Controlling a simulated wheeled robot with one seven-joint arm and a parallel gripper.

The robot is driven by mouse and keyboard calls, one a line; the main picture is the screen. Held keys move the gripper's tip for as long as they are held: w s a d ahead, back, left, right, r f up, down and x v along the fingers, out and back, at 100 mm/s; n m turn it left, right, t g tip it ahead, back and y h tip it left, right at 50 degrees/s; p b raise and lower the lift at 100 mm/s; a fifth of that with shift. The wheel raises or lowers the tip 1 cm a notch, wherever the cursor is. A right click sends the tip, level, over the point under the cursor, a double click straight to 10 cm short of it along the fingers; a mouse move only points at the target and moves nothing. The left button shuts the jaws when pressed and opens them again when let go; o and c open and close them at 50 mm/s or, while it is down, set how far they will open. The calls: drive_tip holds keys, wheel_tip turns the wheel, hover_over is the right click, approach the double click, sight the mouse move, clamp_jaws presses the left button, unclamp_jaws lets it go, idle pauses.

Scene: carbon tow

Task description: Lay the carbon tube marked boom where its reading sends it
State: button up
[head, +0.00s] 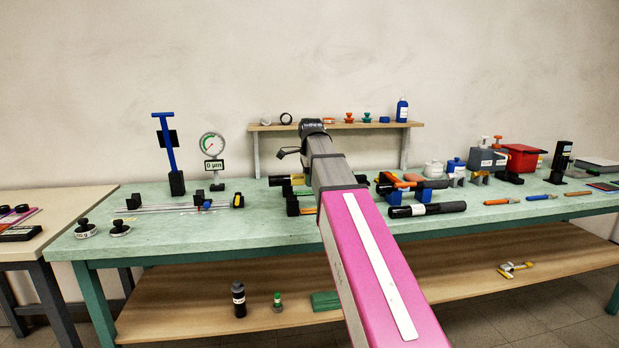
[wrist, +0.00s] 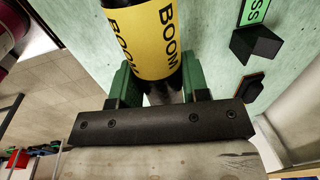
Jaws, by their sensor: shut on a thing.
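The boom tube is black with a yellow label reading BOOM (wrist: 142,40). In the wrist view it lies between the two green fingers of my gripper (wrist: 155,88), which is shut on it. A green label ending in SS (wrist: 254,10) sits beside a black notched block (wrist: 256,45) in the wrist view.
A blue-handled stand (head: 170,155), rods (head: 165,207) and black weights (head: 85,229) are at left.

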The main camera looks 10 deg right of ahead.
drive_tip(key=shift+f, duration=2.6)
drive_tip(key=shift+f, duration=0.5)
drive_tip(key=o, duration=1.6)
drive_tip(key=shift+r, duration=3.5)
